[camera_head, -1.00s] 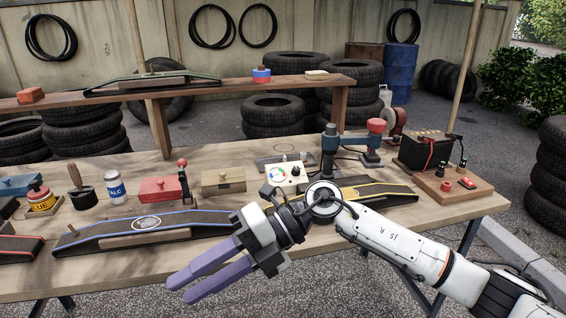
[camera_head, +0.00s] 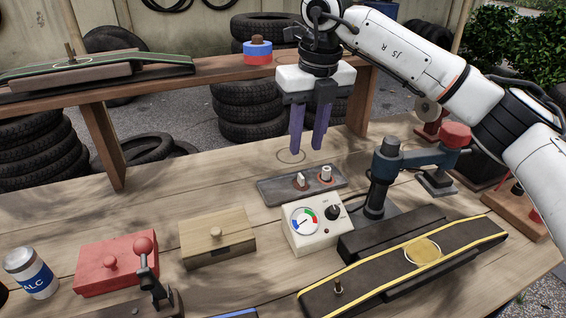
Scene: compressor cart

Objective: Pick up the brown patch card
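I cannot make out a brown patch card in the camera_head view. What these boxes hold is hidden. My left gripper is not in view.
A white gauge box (camera_head: 303,238) stands in front of the tray, beside a blue-grey clamp stand (camera_head: 385,175). A yellow-edged strip (camera_head: 380,276) lies at front right. A raised shelf (camera_head: 215,72) bears a red-and-blue pot (camera_head: 257,50). The bench behind the tan box is clear.

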